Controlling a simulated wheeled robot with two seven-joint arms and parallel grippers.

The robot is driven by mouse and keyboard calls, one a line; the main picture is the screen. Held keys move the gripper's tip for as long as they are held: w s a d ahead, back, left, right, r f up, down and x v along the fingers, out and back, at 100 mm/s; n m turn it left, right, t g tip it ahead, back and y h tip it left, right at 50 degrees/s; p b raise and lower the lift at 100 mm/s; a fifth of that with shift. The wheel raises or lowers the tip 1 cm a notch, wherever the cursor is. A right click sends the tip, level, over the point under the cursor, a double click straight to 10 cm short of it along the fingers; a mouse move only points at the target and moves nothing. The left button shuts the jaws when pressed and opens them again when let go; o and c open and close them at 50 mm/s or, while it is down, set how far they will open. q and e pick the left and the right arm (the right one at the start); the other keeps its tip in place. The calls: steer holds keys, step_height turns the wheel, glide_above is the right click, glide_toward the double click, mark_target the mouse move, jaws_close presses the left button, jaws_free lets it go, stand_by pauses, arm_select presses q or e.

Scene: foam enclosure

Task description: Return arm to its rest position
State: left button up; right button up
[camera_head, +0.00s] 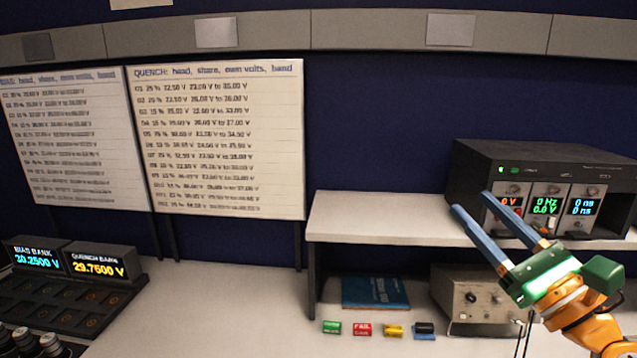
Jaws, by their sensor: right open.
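My right gripper (472,208) comes in from the lower right, with an orange wrist, a green body and two blue-grey fingers. Its fingers are apart and nothing shows between them. The fingertips are in front of the black instrument (545,160) on the shelf, overlapping its left front in the picture. I cannot tell whether they touch it. The instrument's displays read 0 V, 0 Hz with 0.0 V, and 0 ns twice. My left gripper is not in view.
A raised shelf (370,218) spans the right side. Under it are a blue book (375,292), several small coloured blocks (362,329) and a beige box with knobs (470,302). Bank displays (97,262) read 30.2500 V and 29.7500 V at left. The middle bench (220,310) is clear.

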steer(key=s+d+f+m+g+h, duration=0.1)
steer(key=d+f+m+g+h, duration=0.15)
steer(key=f+m+h, duration=0.75)
steer(key=s+d+f+m+g+h, duration=0.1)
steer(key=d+f+m+g+h, duration=0.15)
steer(key=f+m, duration=1.4)
steer(key=s+a+f+m+g+y, duration=0.2)
steer(key=s+a+f+m+g, duration=0.5)
steer(key=s, duration=0.4)
steer(key=s+a+f+m+g+y, duration=0.2)
steer(key=s+a+f+m+g, duration=0.3)
steer(key=s+f+m, duration=0.45)
step_height(320, 180, down, 25)
steer(key=s+n+g+b, duration=0.1)
steer(key=s+g+b, duration=0.15)
steer(key=b, duration=0.65)
steer(key=s+d+f+b, duration=0.1)
steer(key=s+f+b, duration=0.2)
steer(key=s+f, duration=0.3)
steer(key=s+d+f+b, duration=0.1)
steer(key=s+f+b, duration=0.3)
steer(key=f, duration=0.9)
steer(key=s, duration=0.3)
steer(key=shift+d, duration=0.15)
